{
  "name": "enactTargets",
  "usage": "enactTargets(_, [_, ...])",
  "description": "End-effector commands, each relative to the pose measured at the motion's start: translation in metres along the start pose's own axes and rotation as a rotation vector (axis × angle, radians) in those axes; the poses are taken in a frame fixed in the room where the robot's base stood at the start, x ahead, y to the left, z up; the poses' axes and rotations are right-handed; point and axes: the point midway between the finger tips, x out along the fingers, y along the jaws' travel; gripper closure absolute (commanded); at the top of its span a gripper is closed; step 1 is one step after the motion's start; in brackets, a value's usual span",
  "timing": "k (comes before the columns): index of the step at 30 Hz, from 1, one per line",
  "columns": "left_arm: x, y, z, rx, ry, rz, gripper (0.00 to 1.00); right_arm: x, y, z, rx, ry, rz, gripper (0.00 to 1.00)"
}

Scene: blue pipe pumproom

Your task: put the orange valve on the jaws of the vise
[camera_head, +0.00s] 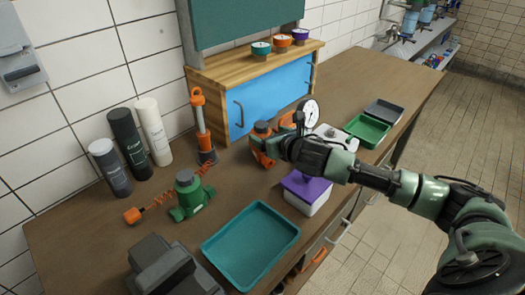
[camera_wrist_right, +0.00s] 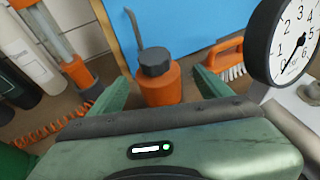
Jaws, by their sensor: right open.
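The orange valve (camera_wrist_right: 160,88) has a dark grey cap and stands upright on the bench in front of the blue cabinet door. In the head view it (camera_head: 262,131) is partly hidden by my right gripper (camera_head: 268,146). In the right wrist view my right gripper (camera_wrist_right: 158,95) is open, with one green finger on each side of the valve; I cannot tell whether they touch it. The dark grey vise (camera_head: 168,265) sits at the near left of the bench, cut off by the lower edge. Its jaws look empty. My left gripper is not in view.
A green valve (camera_head: 189,194) with an orange coiled hose, a teal tray (camera_head: 250,244) and a purple-lidded box (camera_head: 305,192) stand between the vise and my right gripper. A dial gauge (camera_wrist_right: 290,45) and an orange brush (camera_wrist_right: 222,62) are close right of the orange valve.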

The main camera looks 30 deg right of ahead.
Motion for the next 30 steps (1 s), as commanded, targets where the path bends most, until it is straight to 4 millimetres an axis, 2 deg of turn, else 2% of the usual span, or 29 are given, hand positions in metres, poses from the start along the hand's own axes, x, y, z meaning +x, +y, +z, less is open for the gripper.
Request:
enactTargets(12, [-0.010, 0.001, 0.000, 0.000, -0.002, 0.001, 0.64, 0.049, 0.004, -0.003, 0.002, -0.004, 0.001, 0.21])
enactTargets(21, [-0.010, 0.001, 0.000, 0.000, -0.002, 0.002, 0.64, 0.054, 0.004, -0.003, -0.001, -0.005, 0.003, 0.21])
enactTargets(23, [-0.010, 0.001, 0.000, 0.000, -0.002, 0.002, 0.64, 0.054, 0.004, -0.004, -0.001, -0.005, 0.003, 0.35])
enactTargets(30, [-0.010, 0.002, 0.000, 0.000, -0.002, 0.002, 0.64, 0.054, 0.004, -0.004, -0.001, -0.004, 0.003, 1.00])
